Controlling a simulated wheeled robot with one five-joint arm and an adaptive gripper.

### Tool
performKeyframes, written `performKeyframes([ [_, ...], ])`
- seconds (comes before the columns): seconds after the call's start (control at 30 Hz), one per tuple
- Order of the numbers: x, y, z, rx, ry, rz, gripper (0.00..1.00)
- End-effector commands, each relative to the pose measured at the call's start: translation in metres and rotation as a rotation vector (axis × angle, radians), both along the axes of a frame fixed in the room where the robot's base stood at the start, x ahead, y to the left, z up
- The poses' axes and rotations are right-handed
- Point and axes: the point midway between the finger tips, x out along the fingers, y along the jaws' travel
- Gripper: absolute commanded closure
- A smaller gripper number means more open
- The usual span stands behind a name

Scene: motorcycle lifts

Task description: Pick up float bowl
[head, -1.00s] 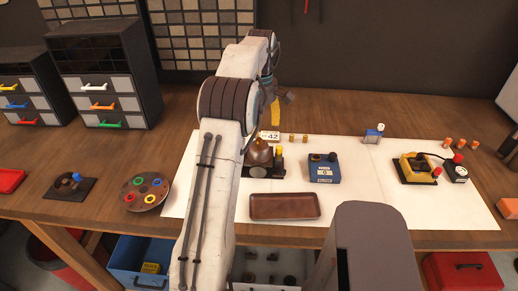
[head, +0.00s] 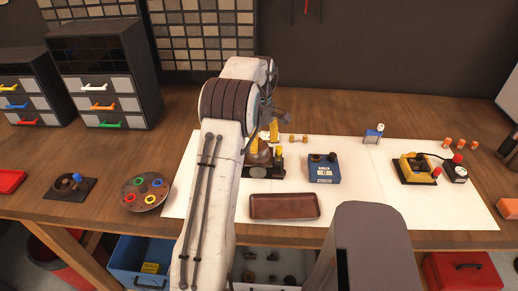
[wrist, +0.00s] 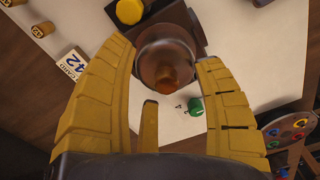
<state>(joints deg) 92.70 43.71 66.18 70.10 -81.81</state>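The float bowl (wrist: 168,60) appears to be the brown, see-through domed piece with a small knob, on a dark base. In the head view the bowl (head: 258,158) shows just right of my arm, partly covered by it. My gripper (wrist: 168,52) is open, with yellow fingers on either side of the bowl in the wrist view. I cannot tell whether they touch it. In the head view the gripper (head: 268,137) is just above the bowl, partly hidden by my arm.
A brown tray (head: 284,206) lies in front of the bowl. A blue box (head: 324,170) and yellow-and-black device (head: 416,168) stand to the right. A green piece (wrist: 195,106) and the 42 card (wrist: 70,65) are near my fingers. White paper is clear at the right front.

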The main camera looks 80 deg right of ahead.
Motion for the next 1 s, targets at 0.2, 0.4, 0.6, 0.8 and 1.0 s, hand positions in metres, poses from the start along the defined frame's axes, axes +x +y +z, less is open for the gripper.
performKeyframes([
  [0.2,0.0000,0.0000,0.0002,0.000,0.000,0.000,0.57],
  [0.4,0.0000,-0.0001,0.0003,0.000,0.000,0.000,0.75],
  [0.6,0.0000,-0.0001,0.0003,0.000,0.000,0.000,0.93],
  [0.8,-0.0001,-0.0003,0.0002,-0.001,0.000,0.000,1.00],
  [1.0,-0.0001,-0.0005,0.0001,-0.001,0.000,0.000,1.00],
])
